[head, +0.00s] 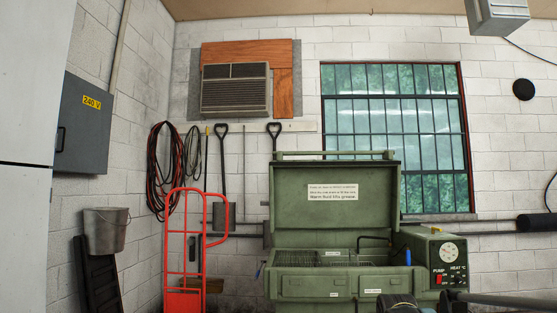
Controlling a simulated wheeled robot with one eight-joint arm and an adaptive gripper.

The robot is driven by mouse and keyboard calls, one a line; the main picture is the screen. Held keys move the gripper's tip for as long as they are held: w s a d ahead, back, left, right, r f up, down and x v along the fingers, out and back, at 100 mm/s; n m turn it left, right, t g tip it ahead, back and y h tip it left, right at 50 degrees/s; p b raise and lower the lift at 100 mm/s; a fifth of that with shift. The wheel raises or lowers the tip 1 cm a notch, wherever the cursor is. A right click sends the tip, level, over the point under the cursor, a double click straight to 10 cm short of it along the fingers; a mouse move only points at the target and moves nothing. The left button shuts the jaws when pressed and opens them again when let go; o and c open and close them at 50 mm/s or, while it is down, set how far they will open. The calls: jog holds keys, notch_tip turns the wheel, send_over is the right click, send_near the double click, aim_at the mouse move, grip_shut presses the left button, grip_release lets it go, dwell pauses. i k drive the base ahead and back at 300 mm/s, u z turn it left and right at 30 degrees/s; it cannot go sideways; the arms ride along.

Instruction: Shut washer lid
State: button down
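The green parts washer (335,286) stands against the back wall, right of the picture's middle. Its lid (335,215) is open, raised upright at the back of the tub, with a white label (332,192) on its inner face. A wire basket (330,258) and a dark bent spout (375,239) show in the open tub. A control box (443,260) with a dial and a red switch is on the washer's right side. Dark parts, probably of my arm, show at the bottom edge in front of the washer. No gripper fingers can be made out.
A red hand truck (168,255) stands left of the washer, with long-handled tools (222,180) on the wall behind. A grey bucket (106,231) is at far left. A dark pipe (490,228) runs along the wall at right. The space above the open tub looks clear.

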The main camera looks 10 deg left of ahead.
aim_at(314, 194)
jog(key=k, duration=0.25)
jog(key=u, duration=1.7)
jog(key=i, duration=2.8)
jog(key=z, duration=1.75)
